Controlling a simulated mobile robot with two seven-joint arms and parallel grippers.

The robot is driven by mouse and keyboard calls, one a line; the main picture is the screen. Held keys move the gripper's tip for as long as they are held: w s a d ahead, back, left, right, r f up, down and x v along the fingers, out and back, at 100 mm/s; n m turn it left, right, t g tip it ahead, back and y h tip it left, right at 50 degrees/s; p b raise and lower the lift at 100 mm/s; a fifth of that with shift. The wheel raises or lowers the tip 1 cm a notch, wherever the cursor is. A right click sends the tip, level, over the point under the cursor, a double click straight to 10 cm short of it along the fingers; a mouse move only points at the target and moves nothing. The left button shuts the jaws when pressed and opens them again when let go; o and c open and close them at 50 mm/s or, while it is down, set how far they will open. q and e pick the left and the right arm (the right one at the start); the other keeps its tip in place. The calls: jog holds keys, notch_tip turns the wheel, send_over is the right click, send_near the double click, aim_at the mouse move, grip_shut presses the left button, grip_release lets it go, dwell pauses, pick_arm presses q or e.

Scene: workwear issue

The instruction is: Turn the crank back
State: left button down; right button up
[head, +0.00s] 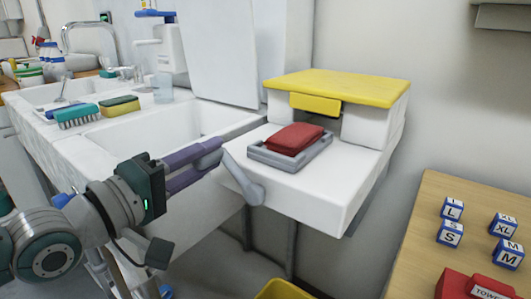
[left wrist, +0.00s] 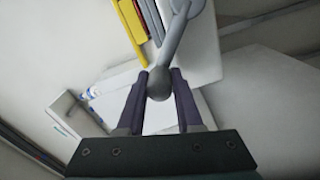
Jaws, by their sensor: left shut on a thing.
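The grey crank (head: 243,182) is on the front side of a white machine (head: 315,195) with a yellow top. Its arm slopes from a hub at lower right up to a knob at upper left. My left gripper (head: 215,157) comes in from the left, its purple fingers shut on the knob, partly hiding it. In the left wrist view, the round knob (left wrist: 159,84) sits between the fingertips of the left gripper (left wrist: 160,76), and the crank arm (left wrist: 175,40) runs away from it. My right gripper is not in view.
A red folded cloth (head: 294,138) lies in a grey tray (head: 262,154) on the machine. A sink (head: 150,125) with brushes stands at left. A wooden table (head: 425,215) with lettered blocks is at right. A yellow bin (head: 285,290) is below.

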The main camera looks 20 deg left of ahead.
pick_arm(q)
jog(key=shift+a+f, duration=0.25)
jog(key=shift+f, duration=0.2)
jog(key=c, duration=0.6)
grip_release()
jog(key=shift+r, duration=0.1)
jog(key=p+v, duration=0.1)
jog(key=v, duration=0.9)
